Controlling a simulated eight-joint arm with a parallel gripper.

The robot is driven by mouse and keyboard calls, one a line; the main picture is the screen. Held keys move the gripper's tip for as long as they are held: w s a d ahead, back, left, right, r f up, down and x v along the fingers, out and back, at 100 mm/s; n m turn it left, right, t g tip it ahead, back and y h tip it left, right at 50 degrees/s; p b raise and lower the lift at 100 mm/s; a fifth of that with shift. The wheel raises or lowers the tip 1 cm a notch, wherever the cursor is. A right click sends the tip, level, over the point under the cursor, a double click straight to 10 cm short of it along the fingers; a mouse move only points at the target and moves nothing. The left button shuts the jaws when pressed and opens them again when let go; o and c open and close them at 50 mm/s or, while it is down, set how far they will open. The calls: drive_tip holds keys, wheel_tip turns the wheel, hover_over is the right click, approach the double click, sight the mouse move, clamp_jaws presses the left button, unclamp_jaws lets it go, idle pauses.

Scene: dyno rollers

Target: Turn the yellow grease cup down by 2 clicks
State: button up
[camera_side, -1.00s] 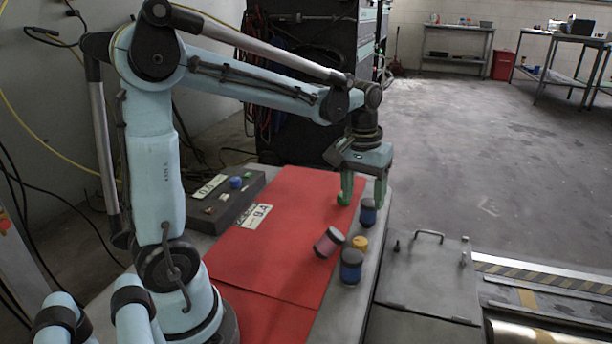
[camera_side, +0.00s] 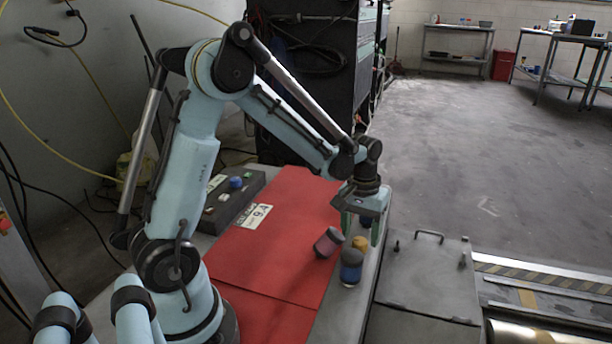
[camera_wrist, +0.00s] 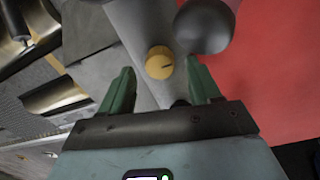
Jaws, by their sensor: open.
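The yellow grease cup (camera_side: 360,243) stands on the grey strip beside the red mat. In the wrist view the yellow cup (camera_wrist: 159,63) shows from above as a round cap with a dark mark on its right part. My gripper (camera_side: 360,228) has its green fingers apart and points down, just behind the cup in the side view. In the wrist view the fingers of my gripper (camera_wrist: 160,82) are on either side below the cup, with nothing seen between them but the grey surface. I cannot tell whether a finger touches the cup.
A blue cup with a dark cap (camera_side: 351,267) stands just in front of the yellow one. Another blue cup (camera_side: 366,221) is partly hidden by my gripper. The red mat (camera_side: 270,240) is mostly clear.

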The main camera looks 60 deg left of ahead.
drive_tip(key=shift+f, duration=1.1)
drive_tip(key=shift+c, duration=0.4)
drive_tip(key=c, duration=1)
drive_tip(key=shift+o, duration=0.2)
drive_tip(key=shift+m, duration=0.3)
